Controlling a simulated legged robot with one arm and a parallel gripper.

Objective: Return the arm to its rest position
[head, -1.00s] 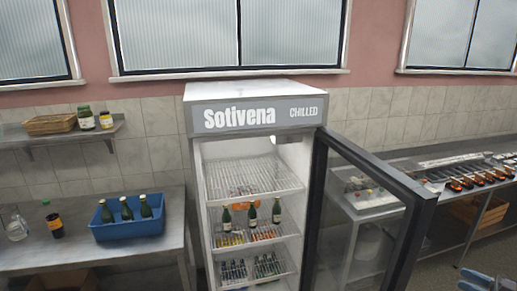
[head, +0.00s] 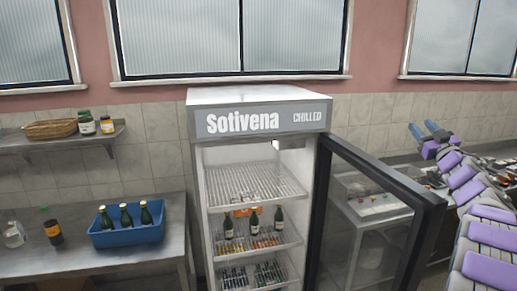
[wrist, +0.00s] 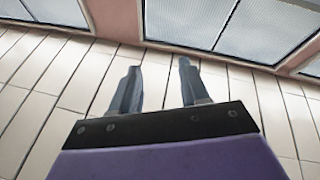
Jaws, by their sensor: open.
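My gripper (head: 425,131) is raised at the right of the head view, to the right of the open fridge door, with its blue-grey fingers pointing up and to the left. In the wrist view my gripper (wrist: 156,88) is open, and nothing is between its two fingers. Behind the fingers there is only tiled wall and windows. My purple arm runs down to the lower right corner of the head view.
The white fridge (head: 258,98) stands in the middle, its glass door (head: 368,215) open to the right. Green bottles stand on its shelves. A blue crate (head: 127,237) with bottles sits on the left counter. A grill counter (head: 400,160) lies behind my arm.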

